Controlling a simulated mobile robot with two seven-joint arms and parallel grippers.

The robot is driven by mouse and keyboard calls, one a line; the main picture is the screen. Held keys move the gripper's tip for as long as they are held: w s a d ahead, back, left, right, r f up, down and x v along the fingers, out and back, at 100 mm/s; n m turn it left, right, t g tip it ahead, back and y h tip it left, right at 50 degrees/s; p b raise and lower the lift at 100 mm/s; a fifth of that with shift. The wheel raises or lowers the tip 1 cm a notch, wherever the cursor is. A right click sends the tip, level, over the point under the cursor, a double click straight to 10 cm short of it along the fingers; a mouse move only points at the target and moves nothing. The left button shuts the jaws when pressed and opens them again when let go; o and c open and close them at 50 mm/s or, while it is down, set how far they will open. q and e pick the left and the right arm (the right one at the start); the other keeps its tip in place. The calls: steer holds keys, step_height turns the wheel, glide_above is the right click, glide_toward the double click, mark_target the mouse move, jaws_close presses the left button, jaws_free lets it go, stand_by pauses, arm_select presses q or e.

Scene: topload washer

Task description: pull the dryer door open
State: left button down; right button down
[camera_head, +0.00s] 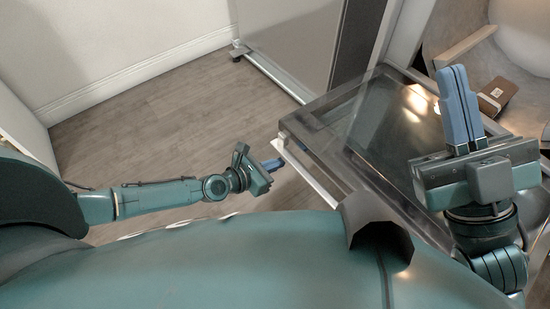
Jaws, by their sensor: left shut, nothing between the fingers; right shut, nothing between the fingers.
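The dryer door (372,135) is a grey framed panel with a dark glass middle, right of centre. It appears swung out from the pale, rounded interior (470,32) at the upper right, part of which shows. My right gripper (453,72) is shut and empty, with its blue fingers pointing up the picture. It overlaps the right part of the door in view; I cannot tell whether it touches it. My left gripper (274,164) is shut and empty, just left of the door's left edge, with a small gap in view. The door's near edge is partly hidden by my body.
A brown box (497,95) lies in the pale interior, beyond my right gripper. A large grey panel on a wheeled base (270,72) stands at the upper middle. White walls (100,45) close off the upper left. The wooden floor (170,120) at left is clear.

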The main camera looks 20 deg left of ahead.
arm_select(q)
steer(key=shift+r+p, duration=0.75)
steer(key=shift+r, duration=0.45)
arm_select(e)
steer(key=shift+w+a+f+m+h, duration=0.1)
steer(key=shift+w+f+m+h, duration=0.05)
steer(key=shift+f+m+h, duration=0.55)
steer(key=shift+w+f+m+h, duration=0.15)
steer(key=shift+f+m+h, duration=0.3)
steer(key=shift+m+h, duration=0.4)
